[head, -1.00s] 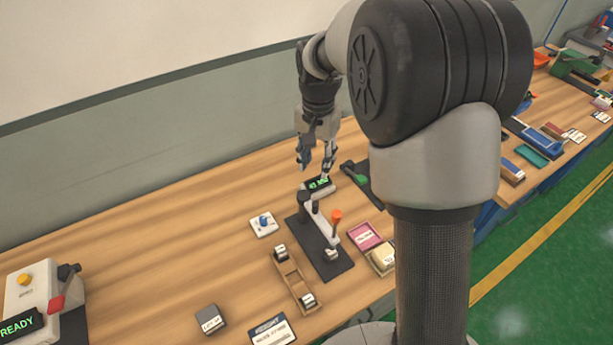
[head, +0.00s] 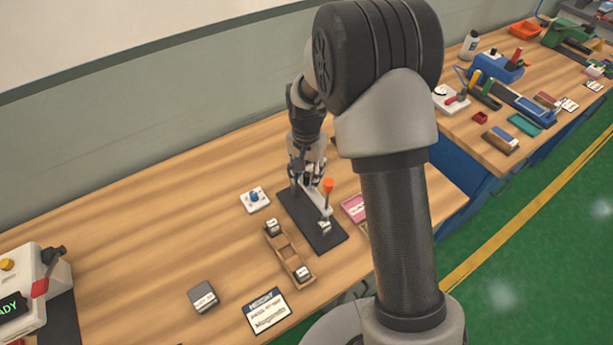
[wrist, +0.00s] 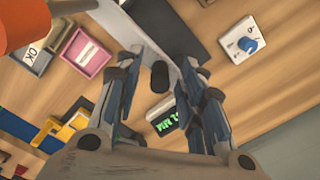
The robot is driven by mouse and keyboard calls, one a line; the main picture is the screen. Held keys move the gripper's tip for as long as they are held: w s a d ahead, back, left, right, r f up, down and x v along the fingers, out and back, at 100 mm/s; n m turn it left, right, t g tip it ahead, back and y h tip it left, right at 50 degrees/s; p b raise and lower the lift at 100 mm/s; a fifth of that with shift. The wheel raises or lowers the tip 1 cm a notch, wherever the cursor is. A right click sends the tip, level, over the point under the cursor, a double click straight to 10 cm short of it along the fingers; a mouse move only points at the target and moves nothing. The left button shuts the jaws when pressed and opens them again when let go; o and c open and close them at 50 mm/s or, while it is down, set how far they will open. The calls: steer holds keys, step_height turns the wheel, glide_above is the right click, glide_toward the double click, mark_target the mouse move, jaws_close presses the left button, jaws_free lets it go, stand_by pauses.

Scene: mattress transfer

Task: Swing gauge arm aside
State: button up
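The gauge stands on a dark base plate (head: 323,237). Its pale gauge arm (head: 316,199) lies over the plate and carries an upright orange knob (head: 328,185). In the wrist view the orange knob (wrist: 14,26) is large at the upper left. My gripper (head: 306,180) is low at the far end of the gauge. In the wrist view my gripper (wrist: 163,82) is open, its fingers apart on either side of a dark round post (wrist: 160,77); I see gaps beside the post. The green-lit display (wrist: 166,124) shows below it, partly covered by a finger.
A white box with a blue knob (head: 255,199) stands left of the gauge. A wooden tray (head: 288,254) with small blocks lies in front. A pink tray (head: 354,208) is to the right, partly behind my arm. The bench's left middle is clear.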

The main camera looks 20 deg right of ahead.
steer(key=shift+f, duration=0.1)
steer(key=shift+c, duration=0.2)
jaws_close()
stand_by(0.6)
